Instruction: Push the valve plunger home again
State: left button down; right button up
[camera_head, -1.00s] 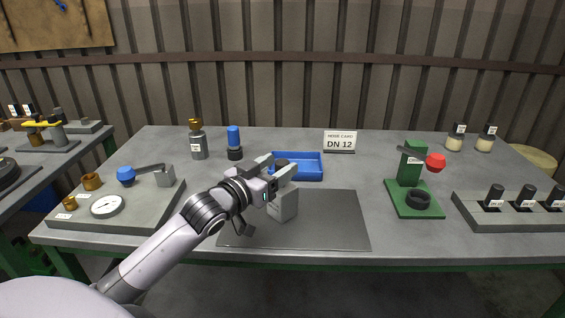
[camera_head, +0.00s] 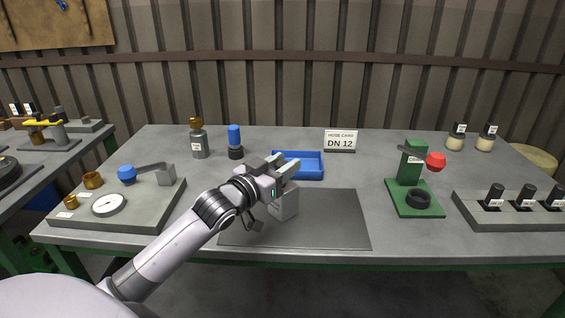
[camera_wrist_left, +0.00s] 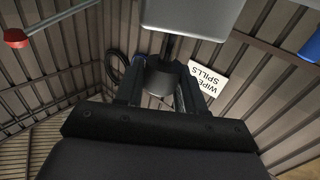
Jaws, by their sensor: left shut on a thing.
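A light grey block (camera_head: 285,204), which looks like the valve body, is at the grey mat (camera_head: 330,222) in the head view, just below my left gripper (camera_head: 284,165). I cannot tell whether it touches the mat. In the left wrist view the block (camera_wrist_left: 192,14) is at the top, and a short dark stem joins it to a dark grey round knob (camera_wrist_left: 158,80), which looks like the plunger's. My left gripper (camera_wrist_left: 158,92) is shut on this knob. A short length of stem shows between block and knob. My right gripper is not in view.
A blue tray (camera_head: 312,176) is just behind the gripper. A grey panel with a gauge (camera_head: 108,205) lies left, a green stand (camera_head: 408,190) right. A blue-capped bottle (camera_head: 234,140) and the DN 12 card (camera_head: 340,140) stand behind. The mat's right half is clear.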

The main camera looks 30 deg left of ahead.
pick_arm(q)
jog(key=shift+f, duration=0.8)
jog(key=c, duration=0.8)
grip_release()
jog(key=shift+r, duration=0.1)
jog(key=shift+s+a, duration=0.15)
jog(key=shift+s, duration=1.65)
jog(key=shift+s+a, duration=0.15)
jog(key=shift+s, duration=1.6)
jog(key=shift+s, duration=0.1)
